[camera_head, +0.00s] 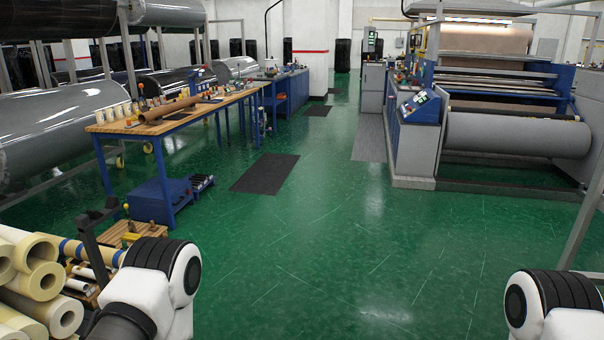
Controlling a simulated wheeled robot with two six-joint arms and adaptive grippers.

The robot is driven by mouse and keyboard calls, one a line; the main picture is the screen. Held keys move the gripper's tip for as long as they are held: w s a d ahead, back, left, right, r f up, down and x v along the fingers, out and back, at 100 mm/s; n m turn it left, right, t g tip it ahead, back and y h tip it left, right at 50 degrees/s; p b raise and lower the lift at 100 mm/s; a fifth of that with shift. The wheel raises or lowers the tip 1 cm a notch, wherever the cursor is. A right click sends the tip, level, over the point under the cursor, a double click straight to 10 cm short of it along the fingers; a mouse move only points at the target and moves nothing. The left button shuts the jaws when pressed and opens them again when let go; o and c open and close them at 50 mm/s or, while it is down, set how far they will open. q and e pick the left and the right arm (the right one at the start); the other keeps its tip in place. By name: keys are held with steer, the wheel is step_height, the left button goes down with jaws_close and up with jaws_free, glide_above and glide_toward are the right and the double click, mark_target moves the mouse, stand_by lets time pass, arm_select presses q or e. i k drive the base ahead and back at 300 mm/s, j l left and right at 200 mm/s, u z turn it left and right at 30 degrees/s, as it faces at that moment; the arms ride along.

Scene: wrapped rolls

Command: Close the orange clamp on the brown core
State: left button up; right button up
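A brown core (170,108), a cardboard-coloured tube, lies on the near end of a wooden-topped workbench (112,128) at the left. Small items stand around it, some with orange or red parts, but they are too small for me to tell which is the orange clamp or whether it is open. Parts of my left arm (165,280) show at the bottom left and of my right arm (553,303) at the bottom right. Neither gripper can be seen. Both arms are well short of the workbench.
Cream rolls (40,280) are stacked at the lower left beside my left arm. A blue box (158,200) stands under the bench. A dark mat (265,173) lies on the green floor (330,230), which is clear in the middle. A large roll machine (515,134) stands at the right.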

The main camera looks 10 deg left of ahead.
mark_target(141, 86)
steer(key=i, duration=0.8)
steer(key=i+u, duration=0.1)
steer(key=i, duration=0.65)
steer(key=i+l+u, duration=0.1)
steer(key=i, duration=0.7)
steer(key=i+l, duration=0.2)
steer(key=i, duration=0.6)
steer(key=i+j+u, duration=0.4)
steer(key=i+u, duration=0.4)
steer(key=i, duration=0.2)
steer(key=i+u, duration=0.35)
steer(key=i, duration=0.2)
steer(key=i+l+u, duration=0.1)
steer(key=i+u, duration=0.3)
steer(key=i+j+u, duration=0.15)
steer(key=i, duration=0.45)
steer(key=i+j, duration=0.4)
steer(key=i, duration=0.15)
steer(key=i+j, duration=0.35)
steer(key=i, duration=0.15)
steer(key=z, duration=1.3)
